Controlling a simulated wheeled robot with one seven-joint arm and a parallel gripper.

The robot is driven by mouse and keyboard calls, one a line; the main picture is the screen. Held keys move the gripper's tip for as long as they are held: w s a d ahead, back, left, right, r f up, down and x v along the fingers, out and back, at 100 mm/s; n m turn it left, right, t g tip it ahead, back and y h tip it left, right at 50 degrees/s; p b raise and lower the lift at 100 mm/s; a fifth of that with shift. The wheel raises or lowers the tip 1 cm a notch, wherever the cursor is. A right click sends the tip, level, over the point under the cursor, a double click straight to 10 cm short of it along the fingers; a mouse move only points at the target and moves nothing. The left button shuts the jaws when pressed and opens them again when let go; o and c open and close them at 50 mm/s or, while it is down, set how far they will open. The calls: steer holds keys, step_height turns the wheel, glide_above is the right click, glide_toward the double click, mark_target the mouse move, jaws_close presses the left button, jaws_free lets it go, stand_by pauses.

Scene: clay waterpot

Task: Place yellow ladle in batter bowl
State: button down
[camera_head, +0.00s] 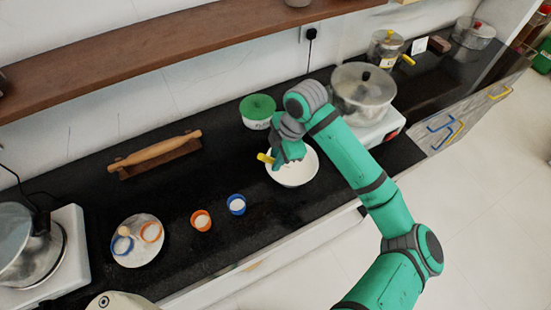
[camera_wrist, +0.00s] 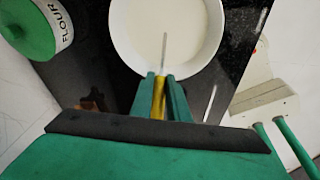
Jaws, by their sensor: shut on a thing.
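The batter bowl (camera_head: 306,176) is white and round and stands on the black counter; it fills the upper middle of the wrist view (camera_wrist: 195,15). My gripper (camera_wrist: 160,80) is shut on the yellow ladle (camera_wrist: 158,98), whose handle shows between the fingers. A thin grey shaft of the ladle reaches over the white inside of the bowl. In the head view my gripper (camera_head: 280,160) is at the bowl's left side, with the yellow handle (camera_head: 265,158) sticking out to the left. I cannot tell whether the ladle touches the bowl.
A flour tub with a green lid (camera_head: 258,112) stands behind the bowl. A large pot (camera_head: 363,95) on a white stove is to the right. Blue (camera_head: 236,204) and orange (camera_head: 201,220) cups, a plate (camera_head: 152,256) and a rolling pin (camera_head: 155,152) are to the left.

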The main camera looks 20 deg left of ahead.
steer(key=c, duration=1.7)
jaws_free()
steer(key=shift+f, duration=0.15)
steer(key=shift+r, duration=0.2)
steer(key=v, duration=1.2)
steer(key=shift+f, duration=0.1)
